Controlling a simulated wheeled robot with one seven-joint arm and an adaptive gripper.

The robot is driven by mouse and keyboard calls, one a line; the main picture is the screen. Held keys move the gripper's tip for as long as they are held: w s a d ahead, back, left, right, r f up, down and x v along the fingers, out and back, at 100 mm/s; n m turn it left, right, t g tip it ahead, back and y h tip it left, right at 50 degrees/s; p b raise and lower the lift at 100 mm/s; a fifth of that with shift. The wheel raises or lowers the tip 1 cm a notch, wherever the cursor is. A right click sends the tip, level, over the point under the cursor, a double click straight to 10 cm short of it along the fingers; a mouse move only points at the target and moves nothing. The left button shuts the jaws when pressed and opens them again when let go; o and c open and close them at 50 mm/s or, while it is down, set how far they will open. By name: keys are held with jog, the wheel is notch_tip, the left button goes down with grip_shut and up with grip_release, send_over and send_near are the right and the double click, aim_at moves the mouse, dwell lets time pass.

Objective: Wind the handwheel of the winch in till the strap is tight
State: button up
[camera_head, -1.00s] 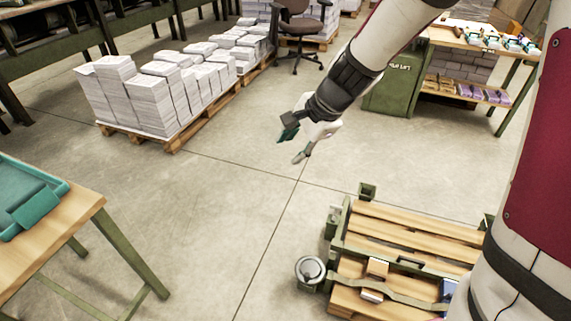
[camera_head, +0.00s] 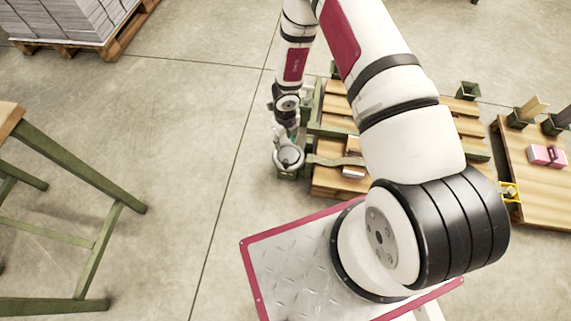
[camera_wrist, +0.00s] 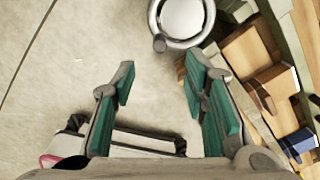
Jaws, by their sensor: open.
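The winch's handwheel (camera_head: 289,158) is a round metal wheel at the left edge of a wooden pallet. In the wrist view the handwheel (camera_wrist: 182,17) is at the top centre, cut by the frame edge, with a dark knob (camera_wrist: 159,43) on its near rim. The grey strap (camera_head: 335,161) runs right from the winch across the pallet; my arm hides its far part. My gripper (camera_head: 287,138) is over the wheel in the head view. In the wrist view my gripper (camera_wrist: 158,85) has its two green-padded fingers apart, nothing between them, with the knob just beyond the tips.
The pallet (camera_head: 330,185) with green posts lies right of the winch. A wooden block (camera_wrist: 247,50) and a blue item (camera_wrist: 278,82) show there. A green-legged table (camera_head: 95,245) stands left. Floor left of the winch is clear.

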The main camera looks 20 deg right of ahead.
aim_at(286, 161)
jog(key=f+b, duration=0.3)
jog(key=f, duration=0.2)
jog(key=f+b, duration=0.2)
jog(key=f, duration=0.3)
jog(key=s+f+b, duration=0.1)
jog(key=f+b, duration=0.2)
jog(key=f, duration=0.2)
jog(key=shift+d+f+b, duration=0.1)
jog(key=shift+b, duration=0.2)
grip_shut()
